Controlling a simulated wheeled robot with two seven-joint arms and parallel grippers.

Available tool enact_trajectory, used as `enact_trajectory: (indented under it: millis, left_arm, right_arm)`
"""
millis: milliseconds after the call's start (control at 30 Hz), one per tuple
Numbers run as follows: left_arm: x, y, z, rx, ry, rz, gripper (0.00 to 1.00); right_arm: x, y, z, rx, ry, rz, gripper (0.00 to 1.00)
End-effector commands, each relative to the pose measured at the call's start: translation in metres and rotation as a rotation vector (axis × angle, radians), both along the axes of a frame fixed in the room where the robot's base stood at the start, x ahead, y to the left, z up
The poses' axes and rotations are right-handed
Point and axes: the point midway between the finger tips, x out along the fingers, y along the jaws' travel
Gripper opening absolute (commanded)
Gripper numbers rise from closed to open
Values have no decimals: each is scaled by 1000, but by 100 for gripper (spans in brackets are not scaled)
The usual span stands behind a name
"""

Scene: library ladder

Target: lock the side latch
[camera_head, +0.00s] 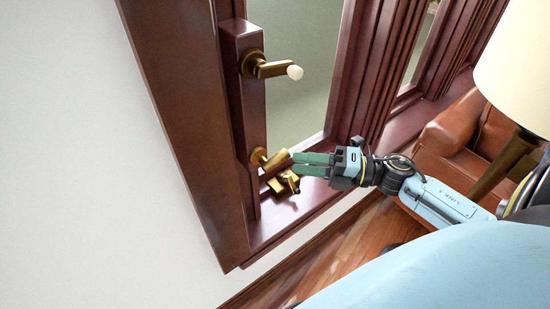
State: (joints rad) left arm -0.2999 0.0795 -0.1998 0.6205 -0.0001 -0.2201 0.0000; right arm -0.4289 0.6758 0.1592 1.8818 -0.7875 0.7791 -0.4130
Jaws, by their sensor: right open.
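A brass latch (266,159) sits low on the dark red wooden frame, with a short lever angled up to the right. A second brass fitting (277,186) with a dark end lies just below it, near the sill. I cannot tell whether the two are one mechanism. My right gripper (294,164) comes in from the right, its green fingers parallel with a narrow gap. The fingertips are right beside the brass lever and above the lower fitting. Whether they touch cannot be told. My left gripper is not in view.
A brass handle with a pale knob (275,68) sticks out above the latch. Dark wooden frame posts (180,110) and a sill (330,190) surround the glass pane. A brown leather chair (455,135) and a cream lampshade (515,65) stand at the right.

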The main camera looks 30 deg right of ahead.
Motion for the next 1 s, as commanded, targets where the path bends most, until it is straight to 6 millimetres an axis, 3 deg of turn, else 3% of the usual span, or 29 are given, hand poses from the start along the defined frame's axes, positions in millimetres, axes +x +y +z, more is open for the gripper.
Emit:
enact_trajectory:
  millis: [300, 767, 1000]
  left_arm:
    - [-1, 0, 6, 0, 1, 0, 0]
    - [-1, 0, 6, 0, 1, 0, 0]
    - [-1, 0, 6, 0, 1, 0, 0]
  right_arm:
    - [37, 41, 1, 2, 0, -3, 41]
    - [45, 50, 0, 2, 3, -2, 41]
    - [45, 50, 0, 2, 2, -2, 10]
